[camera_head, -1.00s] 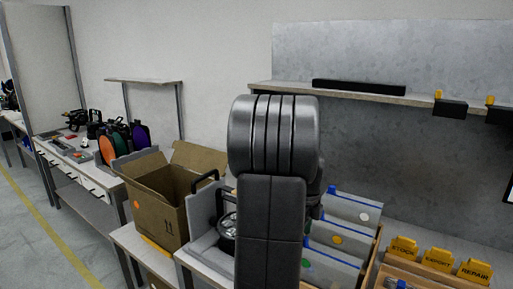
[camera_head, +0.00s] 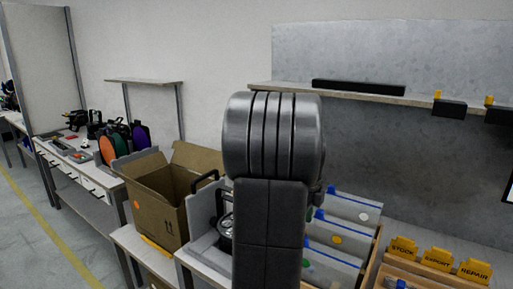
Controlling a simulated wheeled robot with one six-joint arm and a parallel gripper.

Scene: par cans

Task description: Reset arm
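My arm stands upright in the middle of the head view, its dark grey links rising in front of the bench. My gripper cannot be seen; the arm's own links may hide it. A black par can (camera_head: 226,228) sits in a grey holder just left of my arm, partly hidden by it. An open cardboard box (camera_head: 158,212) stands to the left of that holder.
Grey bins with blue edges (camera_head: 335,237) stand right of my arm. Yellow signs (camera_head: 438,259) marked STOCK, EXPORT and REPAIR stand on a wooden rack. A wall shelf (camera_head: 350,93) runs behind. A side bench (camera_head: 70,170) holds tools and coloured discs.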

